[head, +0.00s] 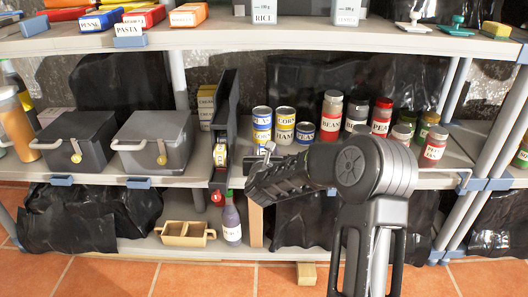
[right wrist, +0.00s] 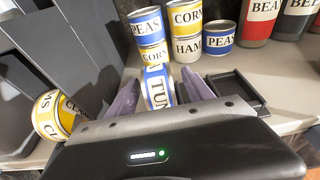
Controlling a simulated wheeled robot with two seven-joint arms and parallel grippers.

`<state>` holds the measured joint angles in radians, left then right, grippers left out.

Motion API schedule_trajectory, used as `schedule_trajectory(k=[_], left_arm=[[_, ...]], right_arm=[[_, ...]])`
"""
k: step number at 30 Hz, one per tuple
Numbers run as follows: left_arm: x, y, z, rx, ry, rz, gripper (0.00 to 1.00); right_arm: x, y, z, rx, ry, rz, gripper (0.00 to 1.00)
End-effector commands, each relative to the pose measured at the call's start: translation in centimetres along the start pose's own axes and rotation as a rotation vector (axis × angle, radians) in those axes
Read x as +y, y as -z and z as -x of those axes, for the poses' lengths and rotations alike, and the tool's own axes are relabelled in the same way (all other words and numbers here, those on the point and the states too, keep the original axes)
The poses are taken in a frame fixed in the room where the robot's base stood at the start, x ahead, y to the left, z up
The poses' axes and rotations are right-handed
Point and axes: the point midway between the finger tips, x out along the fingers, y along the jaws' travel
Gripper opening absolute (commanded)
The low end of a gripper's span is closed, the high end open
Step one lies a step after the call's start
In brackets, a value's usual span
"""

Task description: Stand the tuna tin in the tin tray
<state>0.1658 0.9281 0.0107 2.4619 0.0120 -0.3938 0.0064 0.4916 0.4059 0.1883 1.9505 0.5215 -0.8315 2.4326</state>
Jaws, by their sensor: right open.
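The tuna tin (right wrist: 157,88), with a blue, white and yellow label, shows in the right wrist view between the fingers of my right gripper (right wrist: 158,98). The fingers are open, one on each side of it; I cannot tell whether they touch it. The gripper (head: 262,158) reaches over the middle shelf in the head view, where its arm hides most of the tin's surroundings. A shallow black tray (right wrist: 238,90), likely the tin tray, lies just right of the fingers and looks empty. My left gripper is not in view.
Stacked peas (right wrist: 145,27) and corn tins stand behind the tuna tin, with corn on ham (right wrist: 187,46) and a peas tin (right wrist: 220,38) beside them. A tall dark rack (head: 224,105) stands left, with a yellow tin (right wrist: 55,115) lying at its foot. Jars (head: 332,108) stand right.

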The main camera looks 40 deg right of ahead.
Motion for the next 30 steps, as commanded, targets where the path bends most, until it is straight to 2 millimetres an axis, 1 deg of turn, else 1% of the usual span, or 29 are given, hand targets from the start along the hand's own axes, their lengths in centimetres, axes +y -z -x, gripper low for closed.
schedule_trajectory(k=[2,9,13,17,30], left_arm=[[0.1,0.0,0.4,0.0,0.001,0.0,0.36],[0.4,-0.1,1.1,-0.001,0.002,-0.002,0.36],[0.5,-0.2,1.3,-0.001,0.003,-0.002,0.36],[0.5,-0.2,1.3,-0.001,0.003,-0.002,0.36],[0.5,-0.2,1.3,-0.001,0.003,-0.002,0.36]], right_arm=[[0.0,-0.3,1.1,-0.001,-0.001,0.001,0.6],[0.0,-0.3,5.1,-0.002,-0.001,0.001,0.6],[0.0,-0.2,6.5,-0.003,-0.001,0.0,0.6],[0.0,-0.2,7.0,-0.003,0.0,-0.001,0.6],[0.0,-0.1,7.0,-0.003,0.0,-0.001,0.6]])
